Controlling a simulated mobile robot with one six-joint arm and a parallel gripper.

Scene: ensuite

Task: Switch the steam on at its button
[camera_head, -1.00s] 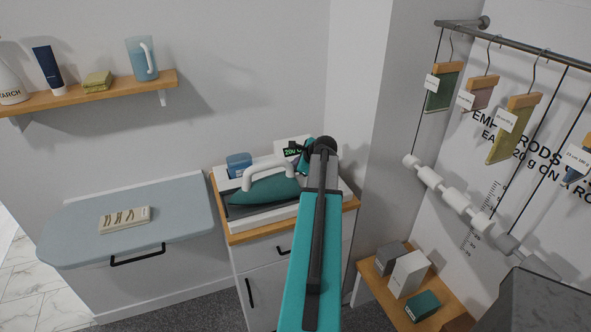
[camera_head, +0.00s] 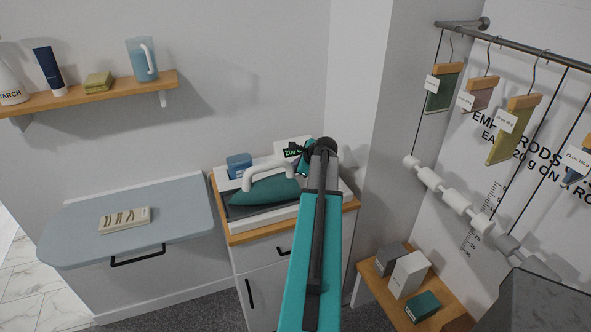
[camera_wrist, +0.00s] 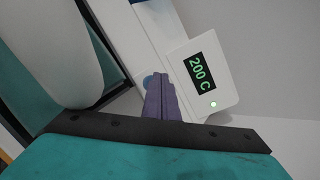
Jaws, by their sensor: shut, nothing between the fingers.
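The steam station is a white base with a teal iron (camera_head: 265,192) with a white handle on it. Its control panel (camera_wrist: 207,72) has a dark display reading 200 C in green and a lit green light (camera_wrist: 213,104). A round blue button (camera_wrist: 148,81) sits on the white strip left of the panel in the wrist view. My gripper (camera_wrist: 160,77) is shut and empty. Its fingertips overlap the button's right side in the wrist view; I cannot tell whether they touch it. In the head view my arm hides the button and part of the panel (camera_head: 292,152).
The station stands on a wood-topped cabinet (camera_head: 236,239) against the wall. A blue tank (camera_head: 239,165) is at its back left. A folded-out ironing board (camera_head: 180,210) is at left. Hanging swatches and rods (camera_head: 440,185) are at right, above a low shelf with boxes (camera_head: 408,275).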

